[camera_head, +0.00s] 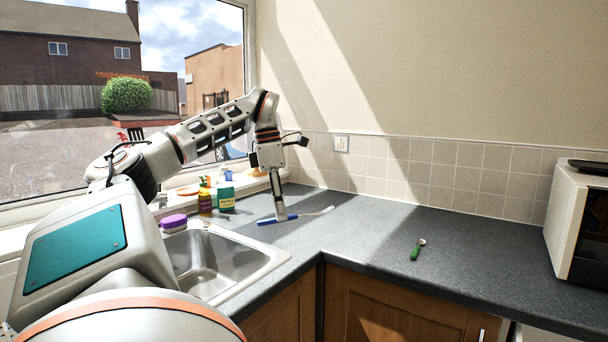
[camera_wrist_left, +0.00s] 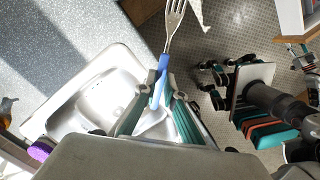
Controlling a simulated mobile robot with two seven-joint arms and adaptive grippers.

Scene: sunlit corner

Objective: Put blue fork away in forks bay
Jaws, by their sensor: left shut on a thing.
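The blue fork has a blue handle (camera_head: 265,221) and a metal head pointing right, low over the counter at the back left corner. My left gripper (camera_head: 281,216) points down and is shut on the fork's handle. In the left wrist view the blue handle (camera_wrist_left: 161,80) sits between the fingers, and the metal tines (camera_wrist_left: 176,12) point away from me. I cannot tell whether the fork touches the counter. No forks bay can be made out in either view.
A steel sink (camera_head: 217,262) lies left of the fork. A green-handled utensil (camera_head: 417,251) lies on the right counter, with a microwave (camera_head: 577,225) beyond. The middle counter is clear.

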